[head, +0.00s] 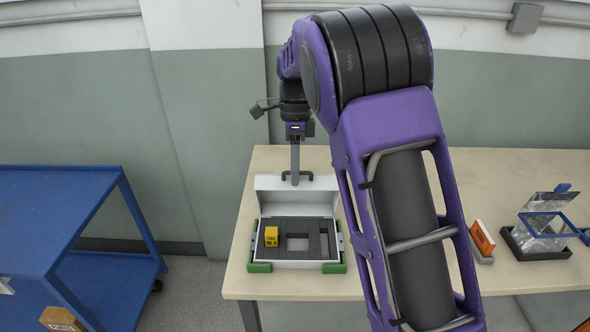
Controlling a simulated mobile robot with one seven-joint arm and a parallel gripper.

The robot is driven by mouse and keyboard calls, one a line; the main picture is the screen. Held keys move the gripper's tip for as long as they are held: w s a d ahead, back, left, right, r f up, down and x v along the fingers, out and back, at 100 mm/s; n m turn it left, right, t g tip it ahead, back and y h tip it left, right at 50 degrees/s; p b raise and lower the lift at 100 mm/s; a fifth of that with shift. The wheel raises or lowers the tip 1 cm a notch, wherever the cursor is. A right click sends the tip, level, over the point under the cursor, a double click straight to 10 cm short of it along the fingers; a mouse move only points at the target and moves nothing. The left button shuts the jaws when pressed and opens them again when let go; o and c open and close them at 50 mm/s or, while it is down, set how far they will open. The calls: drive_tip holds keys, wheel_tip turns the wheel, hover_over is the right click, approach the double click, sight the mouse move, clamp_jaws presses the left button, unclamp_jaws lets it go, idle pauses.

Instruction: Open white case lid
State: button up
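The white case (340,240) stands on the light wooden table with its lid (296,202) raised at the back, so the inside shows. A dark handle (310,176) sits at the lid's upper edge. My gripper (295,180) points down at this handle, its fingers overlapping the handle's middle in the picture. The fingers are seen edge-on as one narrow bar, so I cannot tell whether they are closed on the handle. The case holds a dark insert (275,253) with cut-outs, and a yellow block (271,237) at its left. Green pieces (260,267) sit at the case's front corners.
A blue cart (60,180) stands at the left with a cardboard box (62,319) low down. On the table (400,285) at the right are an orange-and-white item (482,240) and a blue-framed clear container (545,232) on a dark base. My arm hides the table's middle.

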drive_tip(key=shift+r, duration=0.15)
drive_tip(key=v, duration=1.7)
drive_tip(key=shift+r, duration=0.1)
